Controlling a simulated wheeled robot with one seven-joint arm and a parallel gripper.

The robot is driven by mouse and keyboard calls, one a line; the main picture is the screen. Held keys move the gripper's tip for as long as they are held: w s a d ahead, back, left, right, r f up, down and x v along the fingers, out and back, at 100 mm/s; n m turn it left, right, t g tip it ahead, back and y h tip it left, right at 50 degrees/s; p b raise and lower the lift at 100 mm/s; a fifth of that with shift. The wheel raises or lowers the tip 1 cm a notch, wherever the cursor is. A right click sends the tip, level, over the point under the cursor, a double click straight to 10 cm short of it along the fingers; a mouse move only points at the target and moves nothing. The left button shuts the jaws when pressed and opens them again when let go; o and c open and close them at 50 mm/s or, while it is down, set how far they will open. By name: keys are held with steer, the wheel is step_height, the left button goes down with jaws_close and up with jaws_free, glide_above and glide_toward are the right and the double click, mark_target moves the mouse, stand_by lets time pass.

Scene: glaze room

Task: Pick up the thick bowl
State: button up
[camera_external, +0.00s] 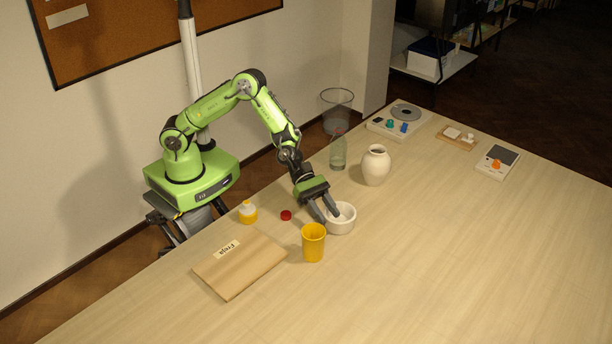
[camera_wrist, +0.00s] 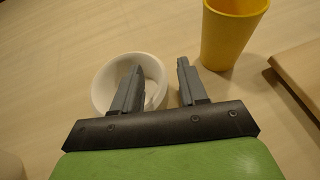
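The thick bowl (camera_external: 343,225) is white with a heavy wall and stands upright on the table, beside the yellow cup. It also shows in the wrist view (camera_wrist: 103,91). My gripper (camera_external: 328,219) is at the bowl, pointing down. In the wrist view my gripper (camera_wrist: 160,76) is open, with its two fingers apart. The left finger overlaps the bowl's opening and the right finger is outside it, so the near-right wall lies between them. I cannot tell how far the fingertips reach below the rim. Part of the bowl is hidden by the fingers.
A yellow cup (camera_external: 313,245) stands close in front of the bowl; it also shows in the wrist view (camera_wrist: 229,35). A wooden board (camera_external: 240,265), red cap (camera_external: 286,215), yellow-white bottle (camera_external: 248,213), glass bottle (camera_external: 338,153) and cream vase (camera_external: 376,167) are near.

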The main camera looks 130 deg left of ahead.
jaws_close()
steer(key=shift+s+f, duration=0.1)
steer(key=shift+f, duration=0.05)
stand_by(1.0)
